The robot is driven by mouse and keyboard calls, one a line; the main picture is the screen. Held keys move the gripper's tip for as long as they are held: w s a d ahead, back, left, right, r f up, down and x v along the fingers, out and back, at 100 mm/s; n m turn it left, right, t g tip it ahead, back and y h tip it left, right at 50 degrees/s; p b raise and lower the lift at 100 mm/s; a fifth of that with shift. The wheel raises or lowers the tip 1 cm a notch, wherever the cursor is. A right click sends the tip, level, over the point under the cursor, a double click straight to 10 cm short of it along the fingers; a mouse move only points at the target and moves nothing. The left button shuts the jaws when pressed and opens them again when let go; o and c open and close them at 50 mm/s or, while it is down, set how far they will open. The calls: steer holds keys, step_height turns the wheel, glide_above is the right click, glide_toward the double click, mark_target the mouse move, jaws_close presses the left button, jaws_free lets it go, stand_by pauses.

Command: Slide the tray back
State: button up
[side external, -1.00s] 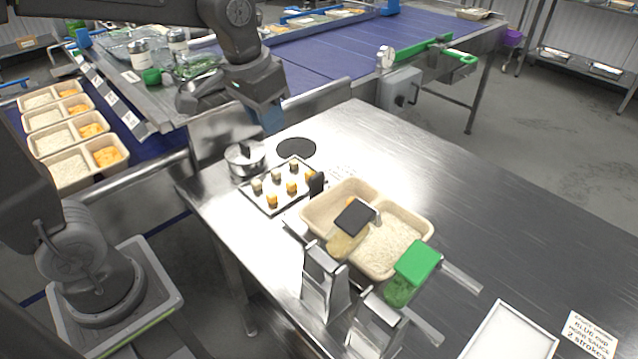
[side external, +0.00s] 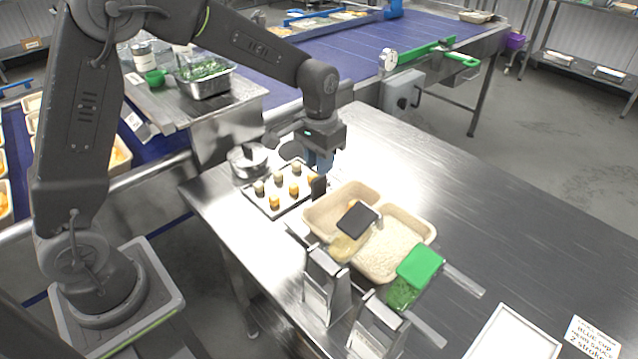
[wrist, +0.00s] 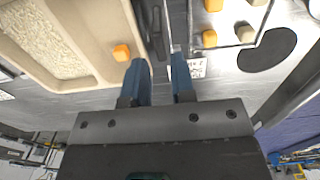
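The beige two-compartment tray (side external: 316,228) stands on the steel table. Its near-right compartment holds white rice; the far-left one shows an orange cube (wrist: 121,53) and is otherwise mostly bare. Part of the tray is hidden by a black-topped scoop. My gripper (side external: 318,165) is above the table, just beyond the tray's far-left end. In the wrist view, the blue fingers (wrist: 159,75) are apart with nothing between their tips. The tray's edge (wrist: 95,78) lies to their left there.
A black upright handle (side external: 318,188) is close below my gripper. A green-topped scoop (side external: 420,262) is at the tray's right.

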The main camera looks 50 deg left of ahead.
mark_target(319, 184)
step_height(319, 184, down, 6)
steer(key=shift+f, duration=0.2)
jaws_close()
stand_by(0.4)
